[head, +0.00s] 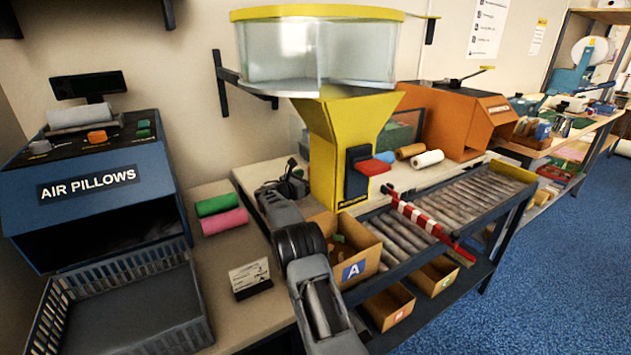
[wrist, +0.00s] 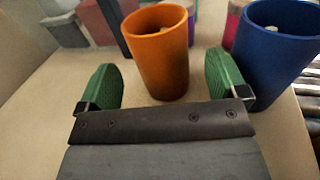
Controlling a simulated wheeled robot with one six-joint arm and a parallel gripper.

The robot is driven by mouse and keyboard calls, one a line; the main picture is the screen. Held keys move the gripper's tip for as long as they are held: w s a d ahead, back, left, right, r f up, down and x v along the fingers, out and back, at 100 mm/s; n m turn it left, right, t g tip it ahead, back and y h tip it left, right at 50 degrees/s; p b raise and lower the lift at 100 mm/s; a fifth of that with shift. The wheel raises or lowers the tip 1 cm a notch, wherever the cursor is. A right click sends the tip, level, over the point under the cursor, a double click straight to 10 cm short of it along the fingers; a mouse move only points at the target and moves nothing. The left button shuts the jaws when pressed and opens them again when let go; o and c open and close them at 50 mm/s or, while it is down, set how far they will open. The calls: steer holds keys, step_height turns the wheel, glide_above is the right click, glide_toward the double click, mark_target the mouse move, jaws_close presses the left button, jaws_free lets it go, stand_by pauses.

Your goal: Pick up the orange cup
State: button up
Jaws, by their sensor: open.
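The orange cup (wrist: 161,62) stands upright on the bench in the wrist view, just ahead of and between the two green fingertips of my gripper (wrist: 163,88). My gripper is open, with nothing held, and visible gaps lie on both sides of the cup. In the head view my gripper (head: 284,180) is over the bench beside the yellow machine. I cannot make out the orange cup there.
A blue cup (wrist: 270,50) stands close to the right fingertip. Behind are pink and purple items, partly hidden. In the head view, green (head: 217,204) and pink (head: 224,221) rolls lie left of my arm. A yellow hopper machine (head: 330,150) stands right.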

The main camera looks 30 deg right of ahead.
steer(key=shift+x, duration=2)
steer(key=c, duration=1)
step_height(320, 180, up, 10)
steer(key=p, duration=0.2)
steer(key=shift+p, duration=0.35)
